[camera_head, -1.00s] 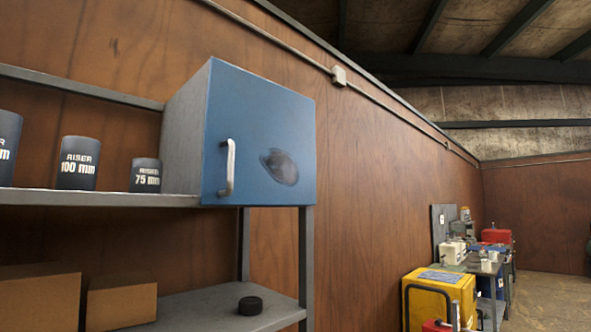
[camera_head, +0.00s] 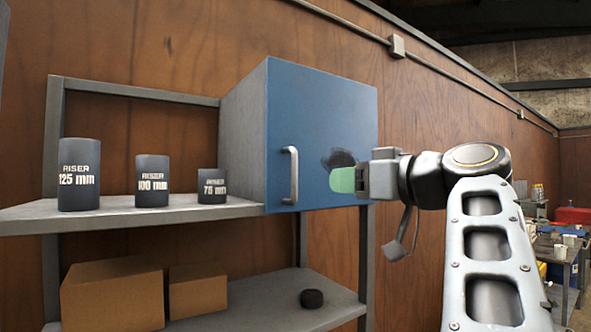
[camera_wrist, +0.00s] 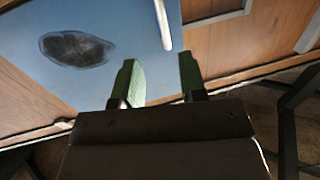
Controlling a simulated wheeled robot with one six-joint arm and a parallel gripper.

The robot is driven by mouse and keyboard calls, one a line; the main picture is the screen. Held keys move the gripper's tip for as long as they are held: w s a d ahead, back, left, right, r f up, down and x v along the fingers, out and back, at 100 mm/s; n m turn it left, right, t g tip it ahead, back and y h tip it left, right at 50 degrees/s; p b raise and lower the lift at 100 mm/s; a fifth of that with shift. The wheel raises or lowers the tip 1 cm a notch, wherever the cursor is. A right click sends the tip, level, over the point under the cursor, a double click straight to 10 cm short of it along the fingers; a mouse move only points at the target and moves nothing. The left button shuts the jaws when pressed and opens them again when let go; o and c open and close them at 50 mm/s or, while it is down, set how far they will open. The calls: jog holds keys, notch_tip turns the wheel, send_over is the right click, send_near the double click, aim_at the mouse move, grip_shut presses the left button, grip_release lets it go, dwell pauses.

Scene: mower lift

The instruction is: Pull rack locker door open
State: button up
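The rack locker is a grey box with a blue door (camera_head: 325,110), which is shut. Its silver vertical bar handle (camera_head: 290,175) is on the left part of the door. My gripper (camera_head: 342,181) is in front of the door, to the right of the handle in the head view. In the wrist view, my gripper (camera_wrist: 160,80) has two green fingers apart with nothing between them. The handle (camera_wrist: 162,24) shows beyond the fingertips there, in line with the gap and apart from them. A dark smudge (camera_wrist: 77,49) marks the blue door (camera_wrist: 120,25).
Risers marked 125 mm (camera_head: 79,176), 100 mm (camera_head: 152,182) and 75 mm (camera_head: 212,187) stand on the shelf (camera_head: 130,220) left of the locker. Cardboard boxes (camera_head: 112,295) and a black puck (camera_head: 312,298) are on the lower shelf. A cluttered bench (camera_head: 560,250) is at right.

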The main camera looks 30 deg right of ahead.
aim_at(294, 196)
jog(key=shift+r+p+x, duration=0.15)
jog(key=shift+p+x, duration=0.7)
jog(key=shift+x, duration=1.4)
jog(key=shift+r+p+x, duration=0.2)
jog(key=shift+p+x, duration=0.7)
jog(key=shift+x, duration=1.3)
jog(key=shift+r+p+x, duration=0.15)
jog(key=shift+p+x, duration=0.7)
jog(key=shift+x, duration=1.4)
jog(key=shift+c, duration=0.4)
grip_shut()
